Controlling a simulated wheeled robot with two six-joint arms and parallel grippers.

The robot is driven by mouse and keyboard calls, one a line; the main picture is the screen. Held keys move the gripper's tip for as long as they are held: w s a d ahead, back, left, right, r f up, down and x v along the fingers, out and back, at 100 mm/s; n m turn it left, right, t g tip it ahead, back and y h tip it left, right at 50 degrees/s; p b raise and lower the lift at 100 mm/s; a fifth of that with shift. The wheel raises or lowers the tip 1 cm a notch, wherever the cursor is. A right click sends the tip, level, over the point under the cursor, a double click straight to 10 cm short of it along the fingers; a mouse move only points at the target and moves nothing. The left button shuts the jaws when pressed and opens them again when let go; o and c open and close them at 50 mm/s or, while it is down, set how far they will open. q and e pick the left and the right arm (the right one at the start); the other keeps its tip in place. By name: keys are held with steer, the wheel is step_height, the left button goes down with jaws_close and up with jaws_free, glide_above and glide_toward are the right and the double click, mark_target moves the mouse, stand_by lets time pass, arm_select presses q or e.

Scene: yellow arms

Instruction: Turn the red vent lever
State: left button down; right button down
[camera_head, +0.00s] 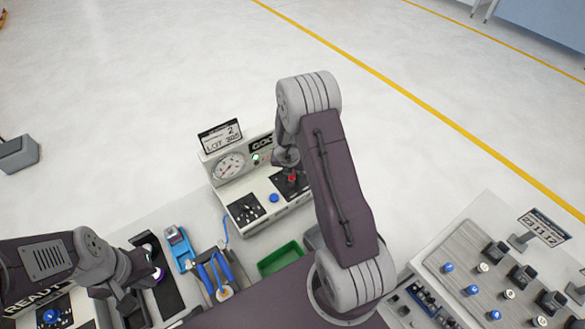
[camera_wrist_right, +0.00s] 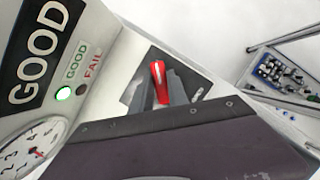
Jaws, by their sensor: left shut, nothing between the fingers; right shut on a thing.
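The red vent lever (camera_head: 292,178) stands on a black plate on the grey panel box (camera_head: 262,203), mostly covered by my right arm in the head view. In the right wrist view the red lever (camera_wrist_right: 159,80) shows clearly, with a pale stripe along it. My right gripper (camera_wrist_right: 168,92) is shut on the lever, its grey fingers on either side of it. In the head view my right gripper (camera_head: 290,172) is partly hidden by its own wrist. My left gripper (camera_head: 150,278) is at the lower left, shut and empty, away from the panel.
A green tray (camera_head: 280,258), blue-handled pliers (camera_head: 212,272) and a blue tool (camera_head: 179,250) lie in front. A knob board (camera_head: 500,270) is at right.

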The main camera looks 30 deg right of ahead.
steer(key=shift+r, duration=0.1)
steer(key=c, duration=1.4)
jaws_free()
steer(key=shift+o, duration=0.6)
steer(key=p+v, duration=0.3)
steer(key=v, duration=0.6)
steer(key=shift+p, duration=0.3)
steer(key=shift+a, duration=0.1)
